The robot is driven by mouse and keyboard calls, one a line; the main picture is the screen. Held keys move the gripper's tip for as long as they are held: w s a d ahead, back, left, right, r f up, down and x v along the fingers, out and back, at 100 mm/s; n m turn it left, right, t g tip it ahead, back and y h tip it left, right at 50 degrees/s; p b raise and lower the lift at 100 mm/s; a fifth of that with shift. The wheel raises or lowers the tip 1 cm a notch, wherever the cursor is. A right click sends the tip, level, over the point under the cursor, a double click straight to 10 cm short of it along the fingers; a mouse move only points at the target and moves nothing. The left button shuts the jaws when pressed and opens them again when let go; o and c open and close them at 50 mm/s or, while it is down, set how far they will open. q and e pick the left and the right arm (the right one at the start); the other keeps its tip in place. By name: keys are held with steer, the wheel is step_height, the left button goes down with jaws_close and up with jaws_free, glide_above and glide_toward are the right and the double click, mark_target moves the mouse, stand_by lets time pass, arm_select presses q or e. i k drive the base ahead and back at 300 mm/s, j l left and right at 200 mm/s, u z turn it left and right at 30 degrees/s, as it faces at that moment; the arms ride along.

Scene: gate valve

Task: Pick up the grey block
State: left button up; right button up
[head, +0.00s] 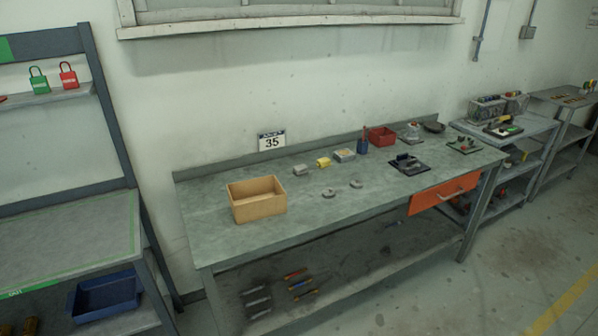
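A small grey block (300,170) sits on the grey-green workbench (225,240), towards the back edge and to the right of an open wooden box (258,209). A yellow block (323,162) stands just to its right, with a pale box (344,155) beyond that. The grey block appears unobstructed and apart from the things around it. Neither of my grippers is in view.
Two grey ring-like parts (329,194) lie in front of the blocks. A blue holder (362,147), red bin (382,140) and dark tray (409,167) stand further right. The bench's front left is clear.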

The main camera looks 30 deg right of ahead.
mark_target(301, 169)
steer(key=i+l+u, duration=0.15)
steer(key=l+u, duration=0.15)
steer(key=l, duration=0.9)
steer(key=l+u, duration=0.35)
steer(key=l, duration=0.85)
